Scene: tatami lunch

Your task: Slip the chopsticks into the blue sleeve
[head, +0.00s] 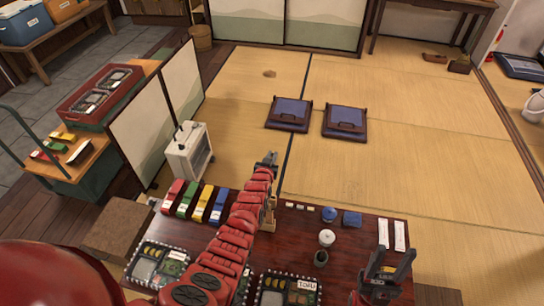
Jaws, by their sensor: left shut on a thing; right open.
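The blue sleeve (219,207) is rightmost in a row of coloured sleeves, with red, green and yellow ones to its left, on the dark wooden table (290,236). My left arm reaches up the picture just right of the blue sleeve. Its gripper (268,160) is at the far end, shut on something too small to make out. I cannot clearly identify the chopsticks. A slim tan upright piece (270,214) shows beside the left arm; I cannot tell what it is. My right gripper (385,262) is open and empty over the table's right part.
Bento trays (160,262) lie along the near edge. A white-topped jar (326,237), a dark cup (321,257), a blue round item (329,213), a blue box (352,218) and white strips (399,235) stand or lie to the right. A white heater (190,150) stands beyond the sleeves.

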